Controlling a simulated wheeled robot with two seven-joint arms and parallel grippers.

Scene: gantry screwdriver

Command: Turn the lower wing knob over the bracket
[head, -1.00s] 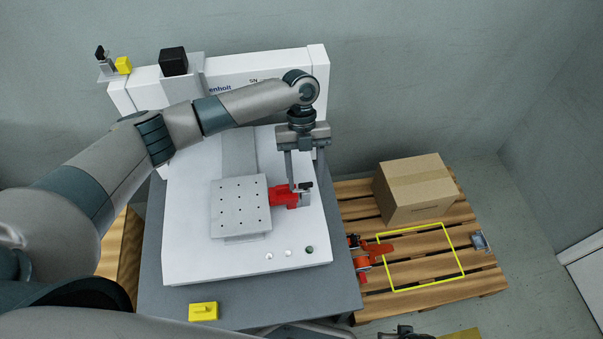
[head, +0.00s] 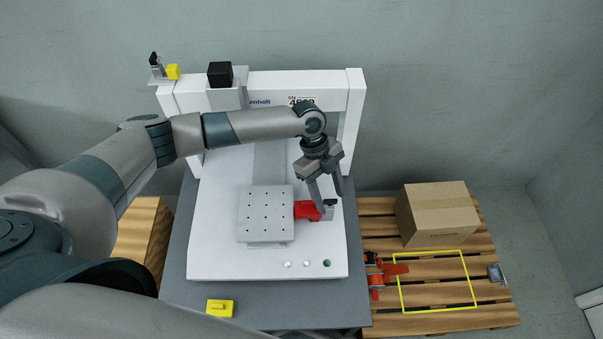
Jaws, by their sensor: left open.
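A small dark wing knob (head: 330,202) sits on top of a grey bracket (head: 328,213) at the right of the drilled plate (head: 266,222). A red part (head: 305,210) lies between the plate and the bracket. My left gripper (head: 331,201) reaches down from above, open and tilted, with one finger left of the knob and the other at its right. I cannot tell whether the fingers touch the knob, which is small and partly hidden by them. My right gripper is not in view.
The white gantry machine (head: 215,255) stands on a grey table (head: 275,308). A yellow block (head: 219,307) lies at the front. A second dark knob (head: 154,58) is at the machine's upper left. A pallet (head: 430,322) at right carries a cardboard box (head: 437,215) and red-orange clamps (head: 376,281).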

